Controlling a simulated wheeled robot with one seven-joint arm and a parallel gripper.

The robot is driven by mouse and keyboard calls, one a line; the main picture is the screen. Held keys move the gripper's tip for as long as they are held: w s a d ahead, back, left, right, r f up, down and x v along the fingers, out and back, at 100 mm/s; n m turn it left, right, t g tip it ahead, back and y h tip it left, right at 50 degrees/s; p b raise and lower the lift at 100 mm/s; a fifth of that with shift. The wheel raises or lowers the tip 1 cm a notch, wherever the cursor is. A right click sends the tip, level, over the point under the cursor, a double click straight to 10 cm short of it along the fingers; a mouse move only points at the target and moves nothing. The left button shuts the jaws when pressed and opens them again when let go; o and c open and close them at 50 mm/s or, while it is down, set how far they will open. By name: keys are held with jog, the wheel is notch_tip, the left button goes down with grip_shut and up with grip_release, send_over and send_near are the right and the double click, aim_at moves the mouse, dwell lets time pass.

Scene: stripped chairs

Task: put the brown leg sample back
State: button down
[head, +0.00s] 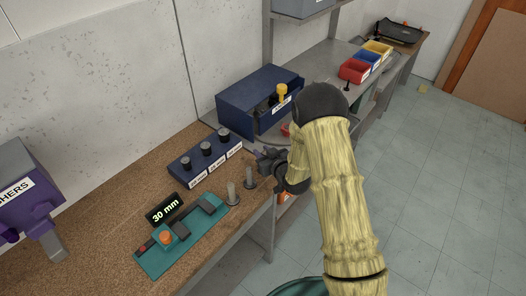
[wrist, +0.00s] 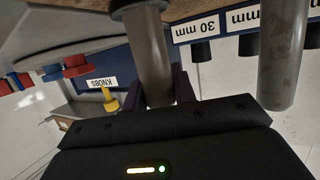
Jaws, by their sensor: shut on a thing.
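My gripper (head: 264,158) is at the front edge of the bench, right of two upright legs. In the wrist view, which is upside down, my gripper (wrist: 160,88) is shut on a smooth grey-brown leg sample (wrist: 148,58) with a dark wider foot. A second, speckled leg (wrist: 282,62) stands beside it, apart from the jaws. In the head view a left leg (head: 232,194) and a right leg (head: 250,179) stand on the bench. I cannot tell whether the right one is the held sample; my gripper hides part of this area.
A blue labelled rack (head: 207,161) with black feet stands behind the legs. A teal gauge (head: 180,243) and a 30 mm display (head: 164,209) lie to the left. The blue KNOBS box (head: 248,100) is at the back. Coloured bins (head: 355,70) are farther right.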

jog(key=c, duration=1.6)
grip_release()
jog(key=shift+f, duration=0.15)
jog(key=o, duration=0.5)
jog(key=shift+w+d, duration=0.1)
jog(key=shift+w, duration=0.05)
